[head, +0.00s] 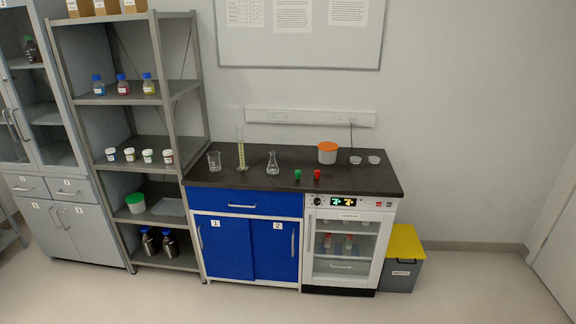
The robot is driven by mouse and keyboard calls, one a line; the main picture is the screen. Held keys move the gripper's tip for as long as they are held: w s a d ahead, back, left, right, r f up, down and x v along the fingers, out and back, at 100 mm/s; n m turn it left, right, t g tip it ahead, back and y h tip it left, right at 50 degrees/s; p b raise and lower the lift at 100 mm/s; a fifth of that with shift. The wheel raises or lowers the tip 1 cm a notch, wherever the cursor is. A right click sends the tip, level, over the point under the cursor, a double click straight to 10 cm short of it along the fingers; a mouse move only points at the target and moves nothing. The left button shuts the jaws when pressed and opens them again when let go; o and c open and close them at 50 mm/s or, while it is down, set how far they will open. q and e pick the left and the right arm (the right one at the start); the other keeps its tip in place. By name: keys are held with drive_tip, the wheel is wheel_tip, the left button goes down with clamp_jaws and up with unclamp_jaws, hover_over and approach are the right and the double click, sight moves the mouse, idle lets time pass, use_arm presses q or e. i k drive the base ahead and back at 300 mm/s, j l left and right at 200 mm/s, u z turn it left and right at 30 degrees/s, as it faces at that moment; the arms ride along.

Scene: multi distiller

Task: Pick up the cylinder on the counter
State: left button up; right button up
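A tall, clear graduated cylinder (241,150) with yellowish markings or contents stands upright on the dark counter (222,178). It is on the left half of the counter, between a glass beaker (214,161) and a conical flask (272,163). Neither of my grippers shows in the head view. The counter is some distance in front of me.
A white tub with an orange lid (327,153), two small glass dishes (365,160), and small green (298,175) and red (317,175) items share the counter. A grey shelf rack (120,133) borders it left; a yellow-lidded bin (403,262) stands right. The floor in front is clear.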

sight(242, 168)
drive_tip(key=i+l, duration=0.1)
drive_tip(key=i, duration=0.95)
drive_tip(key=i+l, duration=0.1)
drive_tip(key=i, duration=0.9)
drive_tip(key=i+u, duration=0.1)
drive_tip(key=i, duration=0.95)
